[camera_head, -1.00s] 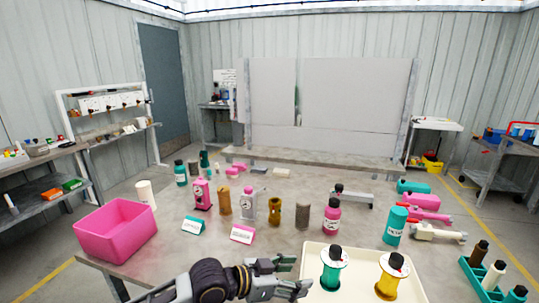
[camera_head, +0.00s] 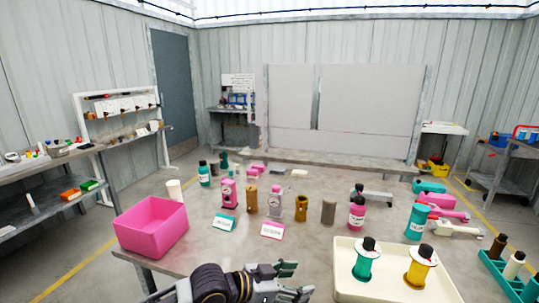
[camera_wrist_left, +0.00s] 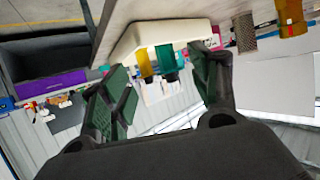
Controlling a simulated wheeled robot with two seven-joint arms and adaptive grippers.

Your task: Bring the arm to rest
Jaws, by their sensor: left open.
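My left arm comes in at the bottom of the head view, and its gripper (camera_head: 292,281) is near the table's front edge. It is left of the cream tray and apart from it. In the left wrist view the gripper (camera_wrist_left: 160,90) has its two dark green finger pads spread apart, with nothing between them. The tray (camera_wrist_left: 150,38) shows beyond the fingers there. My right arm and gripper are not in view.
A pink bin (camera_head: 150,232) stands at the table's left. Several bottles and cylinders, such as a pink bottle (camera_head: 357,214), stand across the middle. Bare table lies left of the tray.

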